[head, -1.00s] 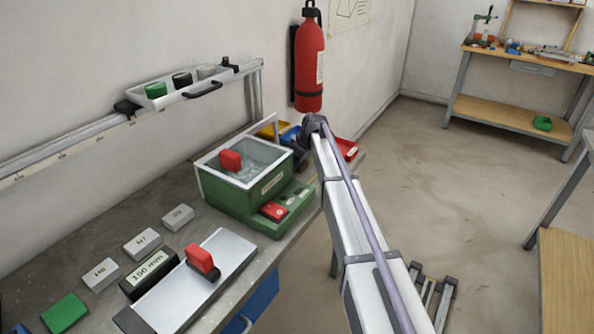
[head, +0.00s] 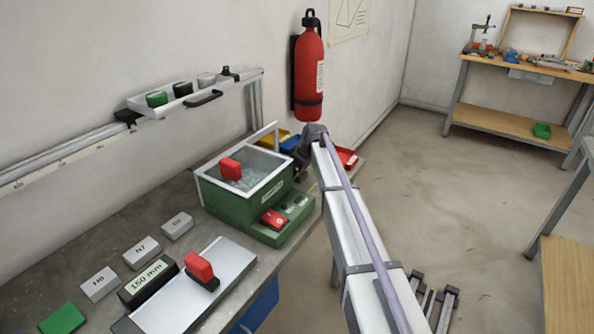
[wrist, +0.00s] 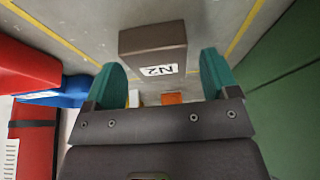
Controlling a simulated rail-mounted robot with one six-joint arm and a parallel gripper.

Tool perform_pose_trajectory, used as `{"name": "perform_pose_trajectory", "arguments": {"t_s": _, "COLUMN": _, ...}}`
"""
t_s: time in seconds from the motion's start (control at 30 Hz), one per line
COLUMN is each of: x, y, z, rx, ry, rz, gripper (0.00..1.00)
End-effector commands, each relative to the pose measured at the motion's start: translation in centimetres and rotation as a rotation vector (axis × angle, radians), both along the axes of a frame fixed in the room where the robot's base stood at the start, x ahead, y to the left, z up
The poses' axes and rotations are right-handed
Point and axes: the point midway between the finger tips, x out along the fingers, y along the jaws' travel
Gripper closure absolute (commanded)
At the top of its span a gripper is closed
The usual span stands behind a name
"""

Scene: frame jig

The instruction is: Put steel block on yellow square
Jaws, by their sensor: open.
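My gripper (wrist: 165,77) is open, with a teal finger on each side in the wrist view. A dark grey-brown block (wrist: 153,42) with a white label, seemingly "N2", lies beyond the fingertips, between their lines; I see no contact. In the head view, several light grey labelled blocks, one of them marked N7 (head: 141,252), stand on the bench. I cannot tell by colour alone which block is steel. Yellow lines (wrist: 243,28) run on the grey surface around the dark block, but no whole yellow square is clear. My gripper is hidden in the head view.
A green box with a glass-like top (head: 237,202) stands beside my arm; a green wall (wrist: 285,110) fills the wrist view's right. Red (head: 347,157), blue and yellow bins lie near the arm's far end. A fire extinguisher (head: 309,75) hangs behind.

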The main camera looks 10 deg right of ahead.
Motion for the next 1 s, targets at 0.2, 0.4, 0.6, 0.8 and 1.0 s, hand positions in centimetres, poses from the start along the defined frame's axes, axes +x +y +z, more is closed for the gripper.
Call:
{"name": "perform_pose_trajectory", "arguments": {"t_s": 0.2, "x": -1.2, "y": -1.2, "z": 5.2, "rx": 0.0, "ry": 0.0, "rz": -0.002, "gripper": 0.19}}
{"name": "perform_pose_trajectory", "arguments": {"t_s": 0.4, "x": -2.5, "y": -2.6, "z": 10.0, "rx": 0.0, "ry": 0.0, "rz": -0.001, "gripper": 0.19}}
{"name": "perform_pose_trajectory", "arguments": {"t_s": 0.6, "x": -3.1, "y": -3.4, "z": 11.2, "rx": 0.0, "ry": 0.0, "rz": -0.001, "gripper": 0.19}}
{"name": "perform_pose_trajectory", "arguments": {"t_s": 0.8, "x": -9.5, "y": -2.3, "z": 10.6, "rx": -0.009, "ry": 0.065, "rz": -0.091, "gripper": 0.19}}
{"name": "perform_pose_trajectory", "arguments": {"t_s": 1.0, "x": -29.6, "y": -0.7, "z": 9.8, "rx": -0.079, "ry": 0.266, "rz": -0.467, "gripper": 0.19}}
